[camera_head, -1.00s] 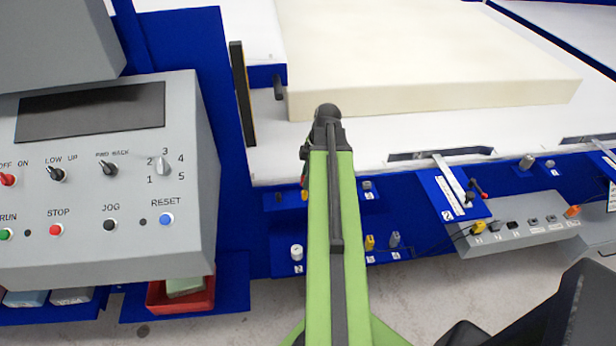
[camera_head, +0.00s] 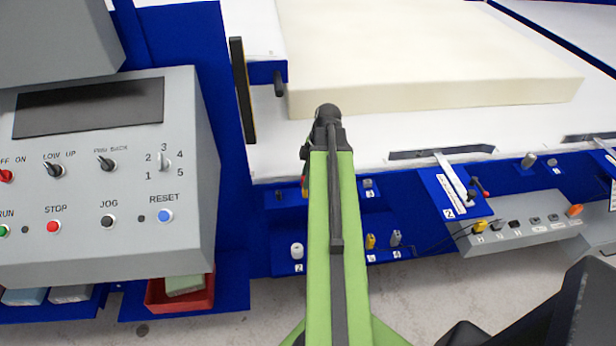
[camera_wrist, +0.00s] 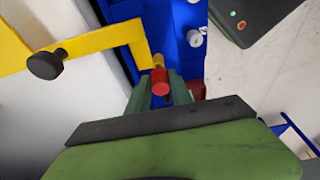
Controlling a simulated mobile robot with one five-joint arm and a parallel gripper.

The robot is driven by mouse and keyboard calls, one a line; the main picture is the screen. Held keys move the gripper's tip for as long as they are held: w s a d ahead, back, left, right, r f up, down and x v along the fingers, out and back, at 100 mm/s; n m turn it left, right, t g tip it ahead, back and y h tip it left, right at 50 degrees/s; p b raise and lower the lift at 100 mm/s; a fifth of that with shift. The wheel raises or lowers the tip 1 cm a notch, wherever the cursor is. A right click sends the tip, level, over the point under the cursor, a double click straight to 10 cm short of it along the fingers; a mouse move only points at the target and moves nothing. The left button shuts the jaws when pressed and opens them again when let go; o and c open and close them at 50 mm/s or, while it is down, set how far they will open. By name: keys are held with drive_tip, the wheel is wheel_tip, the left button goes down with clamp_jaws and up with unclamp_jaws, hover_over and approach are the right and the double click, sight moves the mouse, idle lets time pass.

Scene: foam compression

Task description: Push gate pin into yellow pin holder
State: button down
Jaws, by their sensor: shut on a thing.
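In the wrist view, a red pin (camera_wrist: 160,82) stands between the greenish fingers of my gripper (camera_wrist: 160,94), which is shut on it. A small yellow-orange piece (camera_wrist: 158,61) shows just beyond the red pin, at the end of a yellow angled bracket (camera_wrist: 105,37). I cannot tell whether the pin is inside that yellow piece or only lined up with it. The bracket has a black knob (camera_wrist: 45,65) at its left. In the head view my green arm hides most of the gripper; only a little red and orange shows beside it.
A blue rail (camera_head: 415,215) carries a white knob (camera_head: 297,251), small yellow and grey parts and a lever plate. A grey control panel (camera_head: 100,215) stands at the left. A cream foam block (camera_head: 420,60) lies on the white table (camera_head: 370,137) behind the arm.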

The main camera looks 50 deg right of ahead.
drive_tip(key=shift+f+b, duration=1.2)
drive_tip(key=c, duration=1.1)
unclamp_jaws()
drive_tip(key=shift+r, duration=0.1)
drive_tip(key=shift+r+p, duration=3)
drive_tip(key=shift+p, duration=0.15)
drive_tip(key=p+v, duration=1.6)
drive_tip(key=v, duration=0.1)
drive_tip(key=shift+d+r+p, duration=0.1)
drive_tip(key=shift+r+p, duration=0.05)
drive_tip(key=shift+p, duration=0.25)
